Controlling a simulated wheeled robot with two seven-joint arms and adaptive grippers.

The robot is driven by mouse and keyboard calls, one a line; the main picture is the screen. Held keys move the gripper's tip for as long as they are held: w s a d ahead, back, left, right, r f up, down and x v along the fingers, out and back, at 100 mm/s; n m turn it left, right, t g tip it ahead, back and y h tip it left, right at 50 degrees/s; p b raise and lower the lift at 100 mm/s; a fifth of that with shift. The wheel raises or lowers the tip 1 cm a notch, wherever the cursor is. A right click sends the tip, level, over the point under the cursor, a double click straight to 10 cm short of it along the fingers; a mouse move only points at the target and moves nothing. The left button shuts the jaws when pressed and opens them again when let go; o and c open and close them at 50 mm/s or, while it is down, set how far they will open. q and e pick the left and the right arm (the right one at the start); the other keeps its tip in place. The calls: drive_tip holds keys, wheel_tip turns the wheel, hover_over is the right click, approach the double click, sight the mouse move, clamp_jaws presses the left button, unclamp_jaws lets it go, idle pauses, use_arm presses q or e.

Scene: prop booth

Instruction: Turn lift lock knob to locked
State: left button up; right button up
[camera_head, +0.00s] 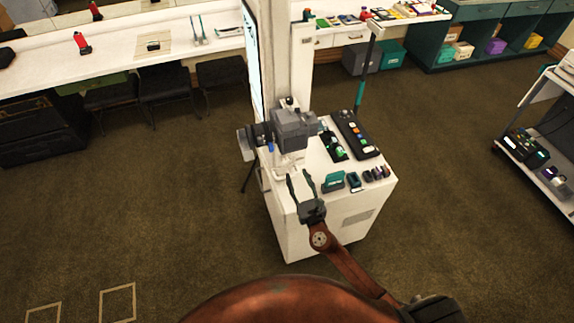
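A grey camera-like device (292,130) is mounted at the column on the left side of a white cabinet (290,222). A small blue part (271,147) shows at the device's lower left. I cannot tell whether it is the lift lock knob, and no knob setting can be read. My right gripper (300,177) is in front of and below the device, over the cabinet's front left part. Its two fingers point up in the picture, spread apart with nothing between them. My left gripper is not in view.
A black panel with coloured buttons (357,136), a tray of green items (333,146) and a teal holder (333,181) sit on the cabinet's right. A tall white-framed column (264,60) rises behind. Carpet is open left and right; a shelf cart (541,172) stands far right.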

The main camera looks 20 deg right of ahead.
sight(285, 161)
drive_tip(key=shift+n+y, duration=0.4)
drive_tip(key=shift+n, duration=0.5)
drive_tip(key=w, duration=0.2)
drive_tip(key=w+a, duration=0.1)
drive_tip(key=w, duration=0.2)
drive_tip(key=w+a+f, duration=0.1)
drive_tip(key=w, duration=0.2)
drive_tip(key=shift+w, duration=0.15)
drive_tip(key=shift+c, duration=0.7)
clamp_jaws()
